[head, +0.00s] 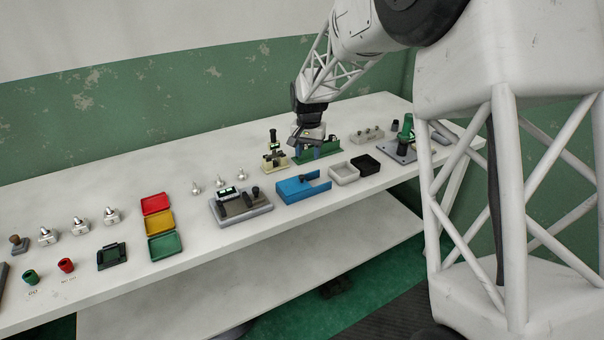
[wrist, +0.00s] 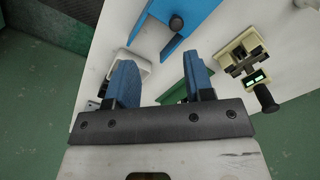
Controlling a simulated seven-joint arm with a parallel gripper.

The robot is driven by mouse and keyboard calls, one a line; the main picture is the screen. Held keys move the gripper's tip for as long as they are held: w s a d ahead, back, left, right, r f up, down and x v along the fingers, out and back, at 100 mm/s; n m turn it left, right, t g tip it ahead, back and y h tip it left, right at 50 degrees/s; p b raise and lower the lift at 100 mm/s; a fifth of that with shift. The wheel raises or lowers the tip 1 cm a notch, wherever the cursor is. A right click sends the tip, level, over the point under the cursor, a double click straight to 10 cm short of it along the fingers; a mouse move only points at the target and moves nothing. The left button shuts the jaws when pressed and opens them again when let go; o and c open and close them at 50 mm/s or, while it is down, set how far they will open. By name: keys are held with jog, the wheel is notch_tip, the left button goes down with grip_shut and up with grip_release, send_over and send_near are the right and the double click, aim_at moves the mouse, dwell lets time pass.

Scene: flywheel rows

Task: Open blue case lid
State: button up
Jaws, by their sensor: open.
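The blue case (head: 292,191) sits near the front edge of the white table, in the middle of the head view. A small dark knob (head: 305,178) shows on its top. The case also shows at the top of the wrist view (wrist: 200,14), cut off by the frame, with the dark knob (wrist: 176,23) on it. I cannot tell the lid apart from the body. My gripper (head: 309,153) is behind the case in the head view, above the table beside a green fixture. In the wrist view its two blue fingers (wrist: 163,75) are apart with nothing between them, away from the case.
The green fixture (head: 322,149) is close by my fingers. A cream device (head: 274,155) stands to its left.

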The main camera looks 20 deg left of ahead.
aim_at(302, 175)
jog(key=shift+w+a+f, duration=0.25)
jog(key=shift+a+f, duration=0.2)
jog(key=shift+a, duration=0.15)
jog(key=shift+w+a+f, duration=0.2)
jog(key=shift+a+f, duration=0.2)
jog(key=shift+a, duration=0.15)
jog(key=shift+f, duration=3.95)
jog(key=shift+c, duration=0.3)
grip_shut()
